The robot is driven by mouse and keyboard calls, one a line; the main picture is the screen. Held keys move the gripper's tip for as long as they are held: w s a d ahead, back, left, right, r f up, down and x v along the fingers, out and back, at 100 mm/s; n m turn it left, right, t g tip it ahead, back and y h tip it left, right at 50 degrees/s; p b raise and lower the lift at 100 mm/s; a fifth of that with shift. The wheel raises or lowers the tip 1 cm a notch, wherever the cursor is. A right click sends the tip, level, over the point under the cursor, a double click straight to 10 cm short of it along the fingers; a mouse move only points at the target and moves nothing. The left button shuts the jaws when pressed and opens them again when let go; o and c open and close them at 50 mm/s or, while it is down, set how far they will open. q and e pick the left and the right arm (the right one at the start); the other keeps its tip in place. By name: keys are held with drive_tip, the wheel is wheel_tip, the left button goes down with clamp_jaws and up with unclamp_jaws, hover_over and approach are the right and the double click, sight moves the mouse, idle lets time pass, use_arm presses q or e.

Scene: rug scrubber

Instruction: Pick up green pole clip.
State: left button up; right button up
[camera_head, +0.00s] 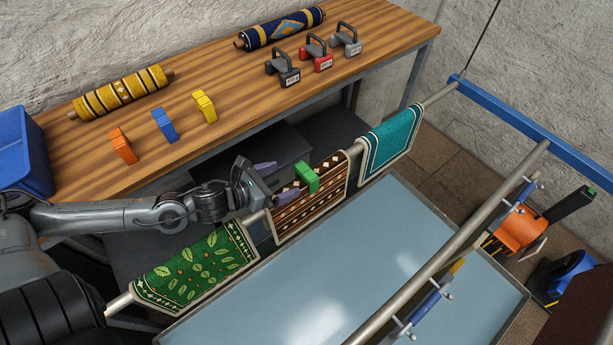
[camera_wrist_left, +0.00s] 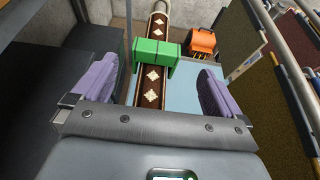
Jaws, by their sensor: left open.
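The green pole clip (camera_head: 307,177) sits on the pole over the top edge of the brown patterned rug (camera_head: 318,203). In the left wrist view the green clip (camera_wrist_left: 156,53) lies ahead, between the lines of the two purple fingers. My left gripper (camera_head: 281,182) is open and empty, just left of the clip and apart from it. It also shows in the left wrist view (camera_wrist_left: 160,84), with the patterned rug running between its fingers. My right gripper is not in view.
Orange (camera_head: 122,146), blue (camera_head: 164,125) and yellow (camera_head: 204,106) clips stand on the wooden table (camera_head: 235,75). A green leaf rug (camera_head: 197,268) and a teal rug (camera_head: 390,140) hang on the same pole. A pale blue basin (camera_head: 350,270) lies beside them.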

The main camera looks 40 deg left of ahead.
sight(303, 173)
use_arm(q)
drive_tip(key=shift+x, duration=1.35)
drive_tip(key=shift+w+f, duration=0.15)
drive_tip(key=shift+w, duration=0.2)
drive_tip(key=shift+x, duration=1)
drive_tip(key=shift+w+d+f+p, duration=0.1)
drive_tip(key=shift+w+f+p, duration=0.25)
drive_tip(key=shift+w+p, duration=0.05)
drive_tip(key=p+x, duration=0.1)
drive_tip(key=x, duration=0.2)
drive_tip(key=shift+s+f, duration=0.1)
drive_tip(key=shift+f, duration=0.05)
drive_tip(key=shift+w+f, duration=0.35)
drive_tip(key=shift+w, duration=0.15)
